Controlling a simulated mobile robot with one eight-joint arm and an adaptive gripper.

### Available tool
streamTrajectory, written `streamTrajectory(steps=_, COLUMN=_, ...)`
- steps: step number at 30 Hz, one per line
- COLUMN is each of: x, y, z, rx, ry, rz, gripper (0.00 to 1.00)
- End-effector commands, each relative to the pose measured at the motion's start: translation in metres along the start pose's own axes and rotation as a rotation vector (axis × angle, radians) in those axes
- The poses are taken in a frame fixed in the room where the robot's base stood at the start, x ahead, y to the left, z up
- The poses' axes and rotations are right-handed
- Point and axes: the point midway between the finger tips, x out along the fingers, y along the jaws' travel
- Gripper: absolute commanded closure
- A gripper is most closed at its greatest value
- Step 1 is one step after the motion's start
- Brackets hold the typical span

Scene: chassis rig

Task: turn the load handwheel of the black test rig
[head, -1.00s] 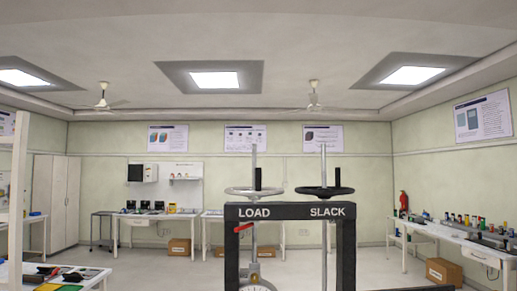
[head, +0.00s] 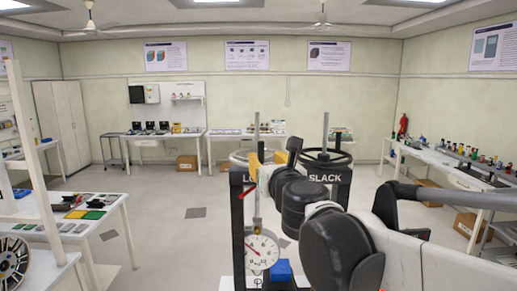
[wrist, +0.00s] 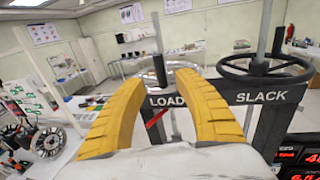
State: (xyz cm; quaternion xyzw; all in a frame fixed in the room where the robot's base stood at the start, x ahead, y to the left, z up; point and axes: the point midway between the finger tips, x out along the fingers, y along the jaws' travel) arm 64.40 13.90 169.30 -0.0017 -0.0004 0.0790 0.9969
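The black test rig (head: 237,215) stands in front of me with LOAD and SLACK on its crossbar. The pale load handwheel (head: 240,155) is at the left, partly hidden by my gripper (head: 263,162). In the wrist view my gripper (wrist: 160,80) has its two yellow fingers spread apart. The load wheel's upright black handle (wrist: 160,69) appears in the gap between the fingertips; I cannot tell whether they touch it. The load wheel's rim (wrist: 194,71) shows behind the right finger. The black slack handwheel (head: 327,158) is to the right.
A round dial (head: 262,250) hangs inside the rig frame, near a blue block (head: 283,270). A table (head: 100,220) stands at the left. Floor between it and the rig is clear.

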Motion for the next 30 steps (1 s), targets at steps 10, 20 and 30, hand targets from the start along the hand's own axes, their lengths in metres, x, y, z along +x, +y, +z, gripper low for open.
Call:
streamTrajectory(steps=10, x=0.056, y=-0.001, z=0.001, rx=0.003, ry=0.0, rz=-0.001, gripper=0.62)
streamTrajectory(steps=20, x=0.063, y=-0.001, z=0.0, rx=0.003, ry=0.0, rz=-0.001, gripper=0.62)
streamTrajectory(steps=30, x=0.063, y=-0.001, z=0.0, rx=0.004, ry=0.0, rz=-0.001, gripper=1.0)
